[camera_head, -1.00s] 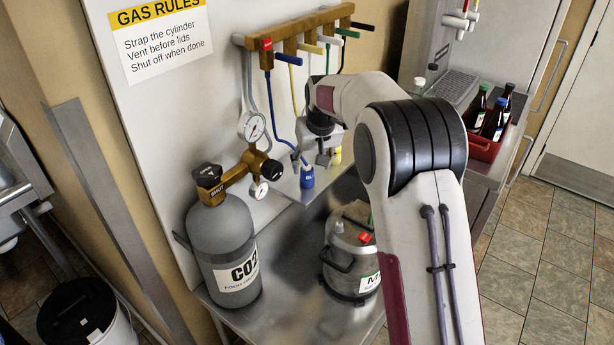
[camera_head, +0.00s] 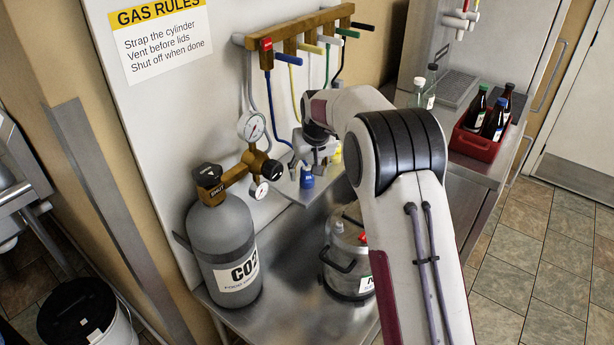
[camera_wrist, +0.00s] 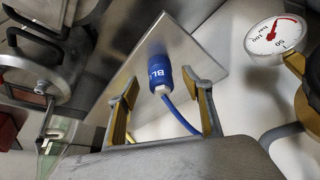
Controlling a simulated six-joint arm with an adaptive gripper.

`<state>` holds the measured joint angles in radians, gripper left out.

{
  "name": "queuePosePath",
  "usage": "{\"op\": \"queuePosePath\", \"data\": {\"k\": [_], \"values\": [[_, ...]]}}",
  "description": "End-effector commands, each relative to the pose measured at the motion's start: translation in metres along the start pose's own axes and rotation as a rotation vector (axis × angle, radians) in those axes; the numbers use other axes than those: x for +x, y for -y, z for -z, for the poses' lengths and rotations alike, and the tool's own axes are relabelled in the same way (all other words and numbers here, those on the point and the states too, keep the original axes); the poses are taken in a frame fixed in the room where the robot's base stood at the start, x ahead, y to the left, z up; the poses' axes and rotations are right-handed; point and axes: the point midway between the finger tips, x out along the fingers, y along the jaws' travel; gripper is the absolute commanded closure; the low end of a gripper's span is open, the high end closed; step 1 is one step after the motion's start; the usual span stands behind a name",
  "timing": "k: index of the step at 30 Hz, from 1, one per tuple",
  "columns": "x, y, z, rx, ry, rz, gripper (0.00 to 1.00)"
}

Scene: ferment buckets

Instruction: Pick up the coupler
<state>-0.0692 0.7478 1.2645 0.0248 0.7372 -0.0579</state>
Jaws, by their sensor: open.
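The blue coupler (camera_wrist: 160,76) with white lettering "BL" sits at the end of a blue hose, in front of a grey metal plate. In the wrist view it lies between the two spread fingers of my gripper (camera_wrist: 160,98), with space on both sides. My gripper is open and holds nothing. In the head view the coupler (camera_head: 306,178) shows just below my gripper (camera_head: 307,166); my arm hides part of the area around it. I cannot tell whether the fingers touch it in that view.
A gauge (camera_head: 251,126) and brass regulator stand left of my gripper, on the CO2 cylinder (camera_head: 222,240). A metal keg (camera_head: 340,265) stands below on the steel bench (camera_head: 290,310). The hose manifold (camera_head: 300,32) hangs above. A red bottle crate (camera_head: 474,146) is at the right.

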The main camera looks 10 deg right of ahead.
Motion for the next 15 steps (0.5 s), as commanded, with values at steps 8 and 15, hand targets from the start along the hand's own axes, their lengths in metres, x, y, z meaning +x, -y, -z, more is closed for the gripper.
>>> {"op": "queuePosePath", "data": {"k": [8, 15], "values": [[0.025, 0.001, 0.0, 0.0, 0.0, 0.0, 0.5], [0.027, 0.001, 0.0, 0.0, -0.001, 0.0, 0.5]]}}
